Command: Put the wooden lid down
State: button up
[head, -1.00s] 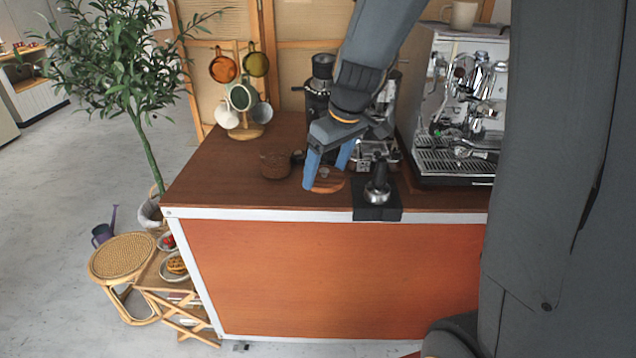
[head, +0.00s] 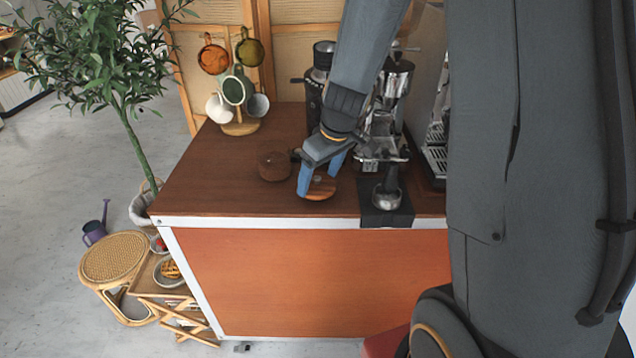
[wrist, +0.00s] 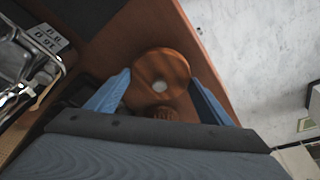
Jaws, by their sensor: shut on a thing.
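The wooden lid (head: 321,187) is a round brown disc with a small pale spot on top. It is between the two blue fingers of my gripper (head: 319,178), at or just above the cart top near its front edge; I cannot tell whether it touches. In the wrist view the lid (wrist: 160,70) shows between the fingertips of my gripper (wrist: 161,88), and they are shut on it. A brown jar (head: 274,166) stands just left of the lid. The lid's underside is hidden.
A black mat (head: 372,215) with a tamper (head: 387,196) lies right of the lid. A grinder and the espresso machine (head: 435,155) stand behind and to the right. A mug tree (head: 240,127) stands at the back left. The cart top (head: 210,185) is bare left of the jar.

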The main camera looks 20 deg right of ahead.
aim_at(328, 190)
jog(key=shift+f, duration=1.05)
jog(key=shift+f+b, duration=0.15)
jog(key=shift+b, duration=0.15)
jog(key=o, duration=1)
jog(key=shift+o, duration=0.2)
jog(key=v, duration=1.1)
jog(key=s+a+f+m, duration=0.1)
jog(key=s+f+m, duration=0.1)
jog(key=s, duration=0.5)
jog(key=s+a+f+m+g+h, duration=0.1)
jog(key=s+f+m, duration=0.1)
jog(key=s, duration=0.5)
jog(key=shift+f+m+g+h, duration=0.3)
jog(key=shift+m, duration=0.4)
jog(key=shift+w+f, duration=0.1)
jog(key=shift+f, duration=0.1)
